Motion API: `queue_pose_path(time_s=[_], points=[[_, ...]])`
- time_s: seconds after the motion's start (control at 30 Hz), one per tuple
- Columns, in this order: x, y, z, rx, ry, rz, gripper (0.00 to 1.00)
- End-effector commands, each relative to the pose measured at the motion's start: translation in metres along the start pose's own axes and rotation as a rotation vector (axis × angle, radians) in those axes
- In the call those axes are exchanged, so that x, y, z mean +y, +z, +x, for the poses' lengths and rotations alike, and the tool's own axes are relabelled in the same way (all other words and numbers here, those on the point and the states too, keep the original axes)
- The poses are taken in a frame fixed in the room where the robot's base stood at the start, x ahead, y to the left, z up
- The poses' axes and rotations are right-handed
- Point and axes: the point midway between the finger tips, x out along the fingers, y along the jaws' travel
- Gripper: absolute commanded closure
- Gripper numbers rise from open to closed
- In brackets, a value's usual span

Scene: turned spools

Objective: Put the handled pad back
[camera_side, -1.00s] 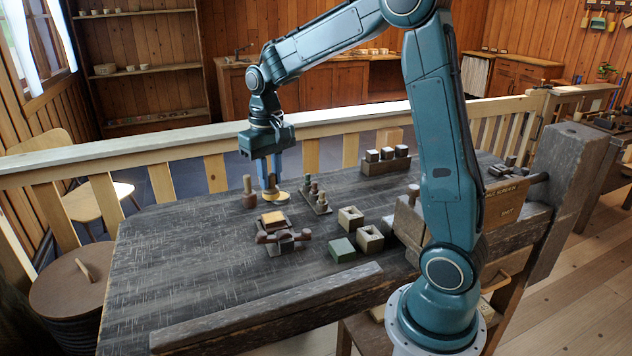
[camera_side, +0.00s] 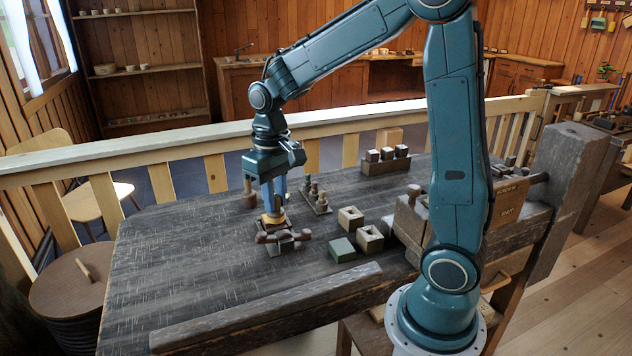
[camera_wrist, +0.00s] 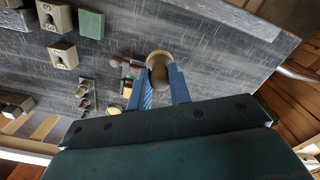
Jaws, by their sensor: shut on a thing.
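My gripper (camera_side: 273,210) points down with its blue fingers shut on the handled pad (camera_side: 272,219), a round, yellowish-tan disc. In the wrist view the pad (camera_wrist: 160,55) shows as a pale disc with a darker round knob between the fingertips (camera_wrist: 160,82). In the side view it is at the back of a small dark stand (camera_side: 281,246) with reddish-brown rounded arms. The pad and fingers cover the stand's yellow square top there. I cannot tell whether the pad touches the stand. In the wrist view, yellow (camera_wrist: 127,92) shows beside the left finger.
A wooden peg (camera_side: 249,192) stands behind left. A rack of small spools (camera_side: 317,199) is right of the gripper. A green block (camera_side: 342,250) and two holed blocks (camera_side: 351,219) lie further right. The table's left side (camera_side: 170,255) is clear.

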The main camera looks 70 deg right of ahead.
Motion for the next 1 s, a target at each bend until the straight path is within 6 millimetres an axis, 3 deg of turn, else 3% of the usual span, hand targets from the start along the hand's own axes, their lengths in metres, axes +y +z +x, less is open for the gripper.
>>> queue_pose_path(time_s=[0.4,0.6,1.0], points=[[0.0,0.001,0.081,-0.006,0.001,0.0,0.98],[0.0,0.001,0.112,-0.005,0.001,0.0,0.98],[0.0,0.0,0.127,0.0,0.0,0.0,0.98]])
